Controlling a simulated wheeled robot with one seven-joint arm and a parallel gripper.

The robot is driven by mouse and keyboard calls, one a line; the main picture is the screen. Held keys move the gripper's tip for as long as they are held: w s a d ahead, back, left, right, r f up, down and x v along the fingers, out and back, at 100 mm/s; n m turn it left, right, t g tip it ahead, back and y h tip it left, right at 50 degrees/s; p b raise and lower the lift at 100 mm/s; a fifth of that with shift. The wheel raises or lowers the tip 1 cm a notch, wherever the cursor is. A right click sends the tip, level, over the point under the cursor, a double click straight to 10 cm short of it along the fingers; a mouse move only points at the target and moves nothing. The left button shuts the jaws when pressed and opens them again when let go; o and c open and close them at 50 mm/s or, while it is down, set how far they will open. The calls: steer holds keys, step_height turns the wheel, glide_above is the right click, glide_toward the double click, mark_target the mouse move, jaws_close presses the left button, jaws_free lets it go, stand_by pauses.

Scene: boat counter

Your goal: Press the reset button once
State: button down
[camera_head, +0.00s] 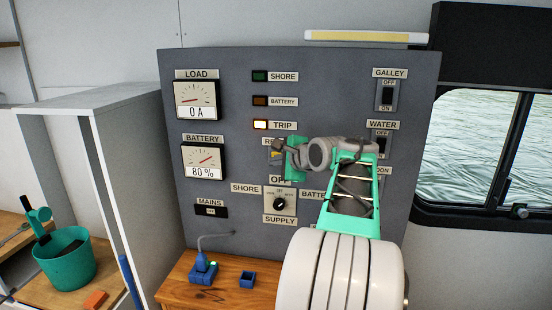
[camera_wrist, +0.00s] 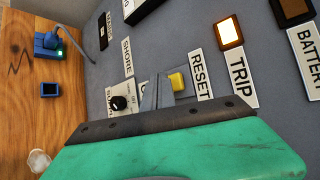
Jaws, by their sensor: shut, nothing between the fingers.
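The yellow reset button (camera_wrist: 177,82) sits beside its RESET label (camera_wrist: 200,75) on the grey panel. In the head view the button (camera_head: 275,156) is partly hidden by my gripper (camera_head: 284,157). In the wrist view my gripper's shut grey fingers (camera_wrist: 157,92) stand just beside the button, empty. I cannot tell whether they touch it. The TRIP lamp (camera_head: 260,125) glows amber, and it is also lit in the wrist view (camera_wrist: 229,33).
The supply knob (camera_head: 280,203) is just below the button. GALLEY (camera_head: 386,96) and WATER (camera_head: 380,143) switches are at the right. A blue plug (camera_head: 203,270) and small blue box (camera_head: 247,280) are on the wooden counter (camera_head: 185,292). A green bucket (camera_head: 66,258) stands at left.

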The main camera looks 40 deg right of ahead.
stand_by(0.6)
steer(key=shift+w+d+p, duration=0.25)
steer(key=shift+d+p, duration=0.1)
steer(key=shift+p, duration=0.2)
steer(key=shift+w+d+p, duration=0.3)
steer(key=shift+d+p, duration=0.1)
steer(key=shift+p, duration=0.15)
stand_by(0.4)
steer(key=shift+a, duration=0.1)
steer(key=shift+s+a+b, duration=0.35)
steer(key=shift+s+a, duration=0.2)
steer(key=shift+a, duration=0.1)
steer(key=shift+s+a+b, duration=0.45)
steer(key=shift+s+a, duration=0.35)
steer(key=shift+a, duration=0.2)
steer(key=shift+s+a+b, duration=0.45)
steer(key=shift+s+a, duration=0.3)
steer(key=shift+a, duration=0.25)
